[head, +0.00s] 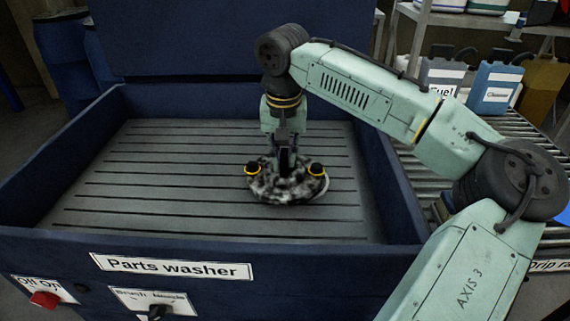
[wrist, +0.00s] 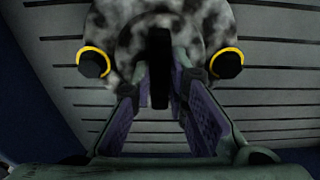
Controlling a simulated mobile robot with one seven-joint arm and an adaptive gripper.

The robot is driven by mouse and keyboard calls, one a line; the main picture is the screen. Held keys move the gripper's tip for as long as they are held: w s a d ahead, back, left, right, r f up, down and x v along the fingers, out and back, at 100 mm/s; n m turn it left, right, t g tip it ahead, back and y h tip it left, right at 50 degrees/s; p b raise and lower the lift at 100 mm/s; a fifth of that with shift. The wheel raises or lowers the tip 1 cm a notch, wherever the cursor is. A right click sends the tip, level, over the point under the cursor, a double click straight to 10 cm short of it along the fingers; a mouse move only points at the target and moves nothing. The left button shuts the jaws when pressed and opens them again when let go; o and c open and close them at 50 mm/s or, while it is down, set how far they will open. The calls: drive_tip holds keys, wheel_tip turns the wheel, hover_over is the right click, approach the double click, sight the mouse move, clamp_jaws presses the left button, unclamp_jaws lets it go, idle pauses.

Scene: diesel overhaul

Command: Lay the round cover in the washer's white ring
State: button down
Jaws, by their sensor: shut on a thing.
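The round cover (head: 290,190) is mottled black, grey and white, with two black knobs ringed in yellow and a dark upright grip in its middle. It also shows at the top of the wrist view (wrist: 120,38). My gripper (head: 285,155) points down and is shut on the cover's central grip. The cover is at or just above the washer's slatted floor; I cannot tell if it touches. A thin pale edge of the white ring (head: 325,188) shows at the cover's right side. The rest of the ring is hidden by the cover.
The dark blue parts washer (head: 60,245) has raised walls around its grey slatted floor (head: 190,180). Its floor to the left is clear. A red switch (head: 45,299) and a black knob (head: 158,312) sit on its front. A roller rack and jugs (head: 495,88) stand at right.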

sight(284, 163)
drive_tip(key=shift+f, duration=1.25)
drive_tip(key=shift+f, duration=0.15)
drive_tip(key=c, duration=1.6)
unclamp_jaws()
drive_tip(key=shift+o, duration=0.2)
wheel_tip(284, 163, up, 12)
drive_tip(key=s+b, duration=0.1)
drive_tip(key=shift+s, duration=0.2)
